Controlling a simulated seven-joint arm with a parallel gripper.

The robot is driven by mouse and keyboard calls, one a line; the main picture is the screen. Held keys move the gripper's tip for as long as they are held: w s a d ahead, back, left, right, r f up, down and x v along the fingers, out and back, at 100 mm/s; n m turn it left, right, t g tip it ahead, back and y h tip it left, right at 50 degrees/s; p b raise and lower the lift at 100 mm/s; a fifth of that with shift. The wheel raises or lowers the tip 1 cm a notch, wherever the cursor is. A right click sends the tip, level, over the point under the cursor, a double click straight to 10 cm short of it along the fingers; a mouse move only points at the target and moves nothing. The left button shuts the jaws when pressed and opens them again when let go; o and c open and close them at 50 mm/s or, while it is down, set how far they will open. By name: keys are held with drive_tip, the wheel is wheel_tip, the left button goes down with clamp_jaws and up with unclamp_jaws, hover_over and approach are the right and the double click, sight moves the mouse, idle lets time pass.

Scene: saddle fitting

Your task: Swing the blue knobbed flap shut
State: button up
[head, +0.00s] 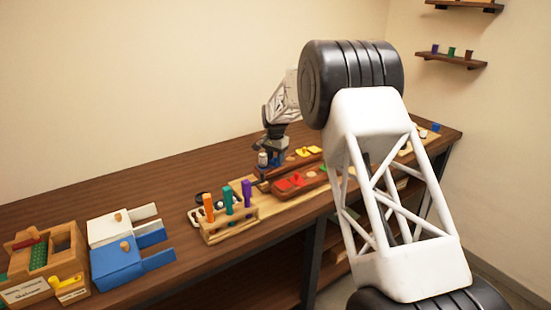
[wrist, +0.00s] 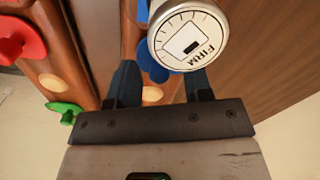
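My gripper (wrist: 161,75) is open in the wrist view, its two dark blue-grey fingers well apart. Part of a blue piece, likely the knobbed flap (wrist: 150,66), shows beyond and between the fingertips. A round white dial reading FIRM (wrist: 188,38) covers much of it, so its hinge and angle are hidden. I cannot tell whether the fingers touch it. In the head view my gripper (head: 271,160) is small, pointing down over the wooden boards at the back of the bench. The blue flap cannot be told apart from the gripper there.
A red flap (head: 292,181), yellow flap (head: 308,151) and green piece (wrist: 64,111) lie near the gripper. A rack (head: 230,229) with orange, green and purple pegs stands left. Blue and white boxes (head: 117,262) and a wooden box (head: 45,265) stand farther left.

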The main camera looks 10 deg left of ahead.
sight(276, 158)
drive_tip(key=shift+r, duration=0.1)
drive_tip(key=shift+r, duration=3.8)
drive_tip(key=shift+s+d+r, duration=0.1)
drive_tip(key=shift+d+r, duration=0.05)
drive_tip(key=shift+d, duration=0.05)
drive_tip(key=s+d+r+n, duration=0.1)
drive_tip(key=s+d+r, duration=0.5)
drive_tip(key=s+d, duration=0.35)
drive_tip(key=s+d+r+t, duration=0.1)
drive_tip(key=s+d+r, duration=0.5)
drive_tip(key=s+d, duration=0.3)
drive_tip(key=s+d+r+n, duration=0.1)
drive_tip(key=s+d+r, duration=0.5)
drive_tip(key=s, duration=0.4)
drive_tip(key=s+d+f, duration=0.2)
drive_tip(key=s+d, duration=0.2)
drive_tip(key=s, duration=0.8)
drive_tip(key=s+d+f+n+t, duration=0.1)
drive_tip(key=s+d+f, duration=0.2)
drive_tip(key=s, duration=0.9)
drive_tip(key=s+d+f+n, duration=0.1)
drive_tip(key=s+d+f, duration=0.2)
drive_tip(key=s, duration=0.9)
drive_tip(key=d, duration=0.3)
drive_tip(key=shift+s+d+t, duration=0.3)
drive_tip(key=shift+d, duration=0.1)
